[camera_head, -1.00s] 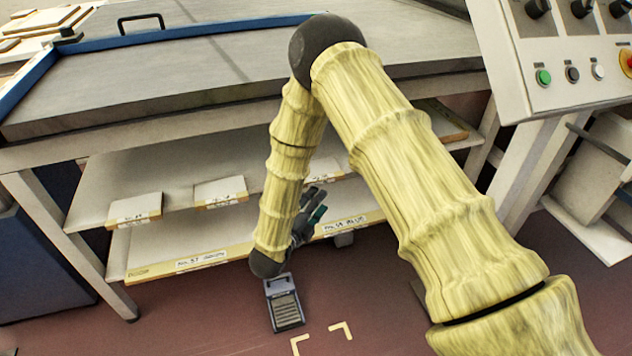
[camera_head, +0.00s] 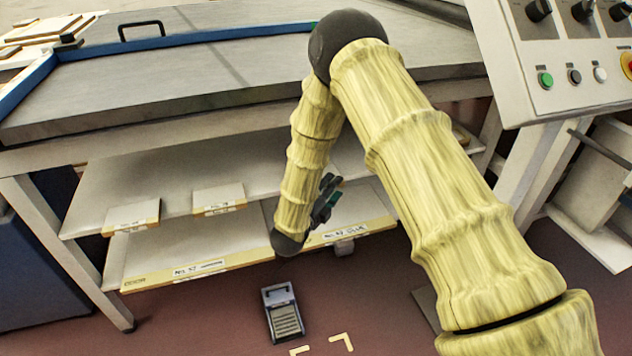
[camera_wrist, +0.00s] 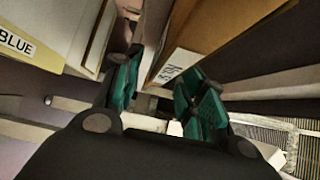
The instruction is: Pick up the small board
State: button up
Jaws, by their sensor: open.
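Small pale boards with labelled front edges lie on the upper shelf under the table in the head view: one at the left (camera_head: 131,215) and one right of it (camera_head: 219,197). Which one the task means is not clear. My gripper (camera_head: 325,200) is in front of the shelves, right of these boards and partly behind my forearm. In the wrist view my gripper (camera_wrist: 156,72) is open, its green pads apart. A brown-sided board with a white label (camera_wrist: 180,66) shows just beyond and between the fingers; I cannot tell whether they touch it.
Larger labelled boards lie on the lower shelf, left (camera_head: 195,262) and right (camera_head: 348,230). In the wrist view a board marked BLUE (camera_wrist: 30,45) is at the left. A grey pedal (camera_head: 283,314) stands on the floor. A control panel (camera_head: 570,60) is at upper right.

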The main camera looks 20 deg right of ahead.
jog(key=shift+x, duration=0.8)
grip_shut()
jog(key=shift+r, duration=0.5)
notch_tip(320, 180, up, 3)
jog(key=shift+f+p, duration=0.15)
jog(key=shift+p, duration=0.45)
jog(key=s+a+r+p, duration=0.1)
jog(key=s+p, duration=0.1)
jog(key=s, duration=1.4)
jog(key=shift+a, duration=0.25)
